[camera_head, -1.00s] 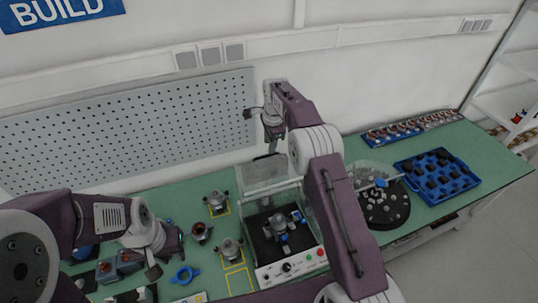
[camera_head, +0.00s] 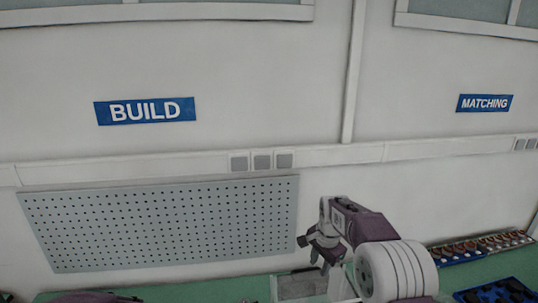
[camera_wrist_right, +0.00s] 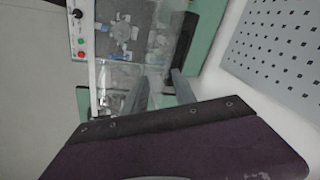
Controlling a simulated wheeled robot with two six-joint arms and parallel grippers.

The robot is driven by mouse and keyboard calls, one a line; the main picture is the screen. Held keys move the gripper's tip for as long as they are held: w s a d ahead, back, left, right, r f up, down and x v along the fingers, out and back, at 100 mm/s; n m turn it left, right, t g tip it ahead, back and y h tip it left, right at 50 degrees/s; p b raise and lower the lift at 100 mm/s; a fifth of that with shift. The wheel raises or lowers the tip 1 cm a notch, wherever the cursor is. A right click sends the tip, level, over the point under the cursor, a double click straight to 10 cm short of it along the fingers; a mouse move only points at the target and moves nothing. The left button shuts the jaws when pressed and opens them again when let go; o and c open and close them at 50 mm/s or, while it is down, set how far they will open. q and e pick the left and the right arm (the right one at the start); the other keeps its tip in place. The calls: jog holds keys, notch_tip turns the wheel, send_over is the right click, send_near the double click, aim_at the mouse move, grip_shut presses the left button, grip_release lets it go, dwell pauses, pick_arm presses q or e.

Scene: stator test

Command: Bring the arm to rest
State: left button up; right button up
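My right gripper (camera_head: 322,262) hangs in front of the wall, above the back of the bench, with its arm coming up from the bottom right. In the right wrist view its two grey fingers (camera_wrist_right: 160,88) stand apart with nothing between them, so it is open and empty. Beyond them lies the test machine (camera_wrist_right: 76,35) with its knob and buttons, and a grey part inside it. In the head view only the machine's raised clear cover (camera_head: 302,284) shows. My left gripper is out of view; only a bit of purple left arm shows at the bottom left.
A grey pegboard (camera_head: 160,225) hangs on the wall behind the bench. The green bench top (camera_head: 515,264) shows along the bottom. At the right are a tray of small parts (camera_head: 480,247) and a blue tray (camera_head: 468,297).

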jog(key=s+d+f+n, duration=0.15)
jog(key=s+n, duration=0.45)
jog(key=s, duration=0.6)
jog(key=s+d+f+n, duration=0.1)
jog(key=s+f+n, duration=0.3)
jog(key=s, duration=0.8)
jog(key=s+a+f+n+g+b, duration=0.1)
jog(key=s+f+b, duration=0.2)
jog(key=f+b, duration=1.4)
jog(key=shift+s+a+f, duration=0.15)
jog(key=shift+s+f, duration=0.05)
jog(key=shift+f, duration=0.05)
